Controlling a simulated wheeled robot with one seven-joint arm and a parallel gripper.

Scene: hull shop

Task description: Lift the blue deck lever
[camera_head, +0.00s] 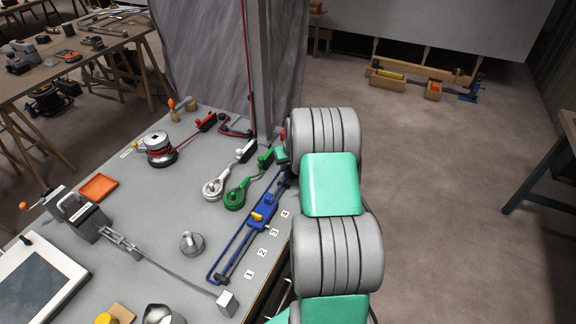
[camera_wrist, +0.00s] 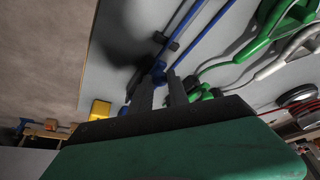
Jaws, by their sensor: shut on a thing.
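The blue deck lever (camera_head: 281,183) is at the far end of the blue rails near the table's right edge. My arm covers part of it in the head view. In the wrist view, blue metal of the lever (camera_wrist: 158,72) shows at the tips of my gripper (camera_wrist: 162,88). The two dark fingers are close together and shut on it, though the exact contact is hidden. My gripper itself is mostly hidden behind my arm in the head view. A blue slider (camera_head: 262,212) with a yellow part sits on the rails, beside number labels.
A green lever (camera_head: 235,198) and a white lever (camera_head: 216,188) lie just left of the blue one. A grey post (camera_head: 264,70) stands behind them. A winch (camera_head: 158,148) and a silver knob (camera_head: 192,243) are further left. Open floor lies right.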

